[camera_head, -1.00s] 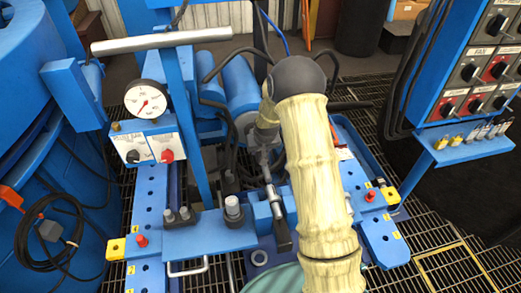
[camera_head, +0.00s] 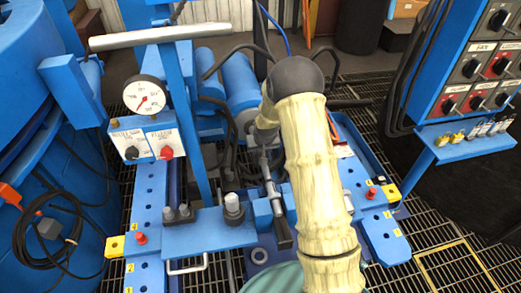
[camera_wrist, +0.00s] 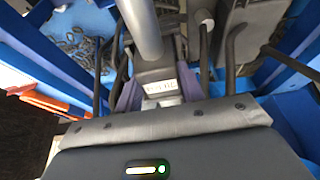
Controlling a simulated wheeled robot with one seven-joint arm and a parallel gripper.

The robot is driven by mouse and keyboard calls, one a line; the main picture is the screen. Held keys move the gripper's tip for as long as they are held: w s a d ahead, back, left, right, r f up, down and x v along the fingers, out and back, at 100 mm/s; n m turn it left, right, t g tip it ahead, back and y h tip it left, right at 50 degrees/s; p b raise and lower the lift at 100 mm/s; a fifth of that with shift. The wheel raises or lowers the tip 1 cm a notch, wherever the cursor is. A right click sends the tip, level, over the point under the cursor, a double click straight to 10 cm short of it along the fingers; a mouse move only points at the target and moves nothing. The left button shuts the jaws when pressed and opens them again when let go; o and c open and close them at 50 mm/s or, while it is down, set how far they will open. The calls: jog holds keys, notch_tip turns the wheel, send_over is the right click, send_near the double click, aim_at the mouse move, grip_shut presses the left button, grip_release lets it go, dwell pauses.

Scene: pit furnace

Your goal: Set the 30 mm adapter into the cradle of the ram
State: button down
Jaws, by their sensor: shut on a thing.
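My gripper (camera_wrist: 158,92) is shut on a grey metal piece (camera_wrist: 162,72) that appears to be the 30 mm adapter. It carries a small pale label, too blurred to read surely. In the head view my wrist and gripper (camera_head: 264,150) hang beside my pale-sleeved arm, above the blue press bed, and are partly hidden by it. A thin silver bar with a dark end (camera_head: 281,234) shows below them. The ram's blue cylinders (camera_head: 240,90) lie behind. I cannot make out the cradle clearly, nor whether the held piece touches anything.
A blue shelf (camera_head: 208,237) carries short metal pieces (camera_head: 233,205). Left of my arm stand a pressure gauge (camera_head: 144,96), a control box (camera_head: 147,139) and a long grey crossbar (camera_head: 160,38). Black hoses (camera_head: 228,60) curve close to my wrist. A control panel (camera_head: 480,70) is at right.

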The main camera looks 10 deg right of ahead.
jog(key=shift+w+r, duration=0.1)
jog(key=c, duration=0.9)
grip_release()
jog(key=shift+o, duration=0.4)
jog(key=p+v, duration=0.2)
jog(key=v, duration=1.5)
jog(key=shift+s+p, duration=0.25)
jog(key=shift+p, duration=0.05)
jog(key=shift+r, duration=0.1)
jog(key=s+r+g, duration=0.1)
jog(key=s+r, duration=0.1)
jog(key=s, duration=1)
jog(key=s+r+g, duration=0.1)
jog(key=s+r, duration=0.2)
jog(key=s, duration=0.8)
jog(key=w+p+v, duration=0.2)
jog(key=p+v, duration=0.8)
jog(key=p, duration=0.1)
jog(key=w+r+p+v, duration=0.1)
jog(key=w+p+v, duration=0.1)
jog(key=p+v, duration=0.8)
jog(key=shift+p, duration=0.35)
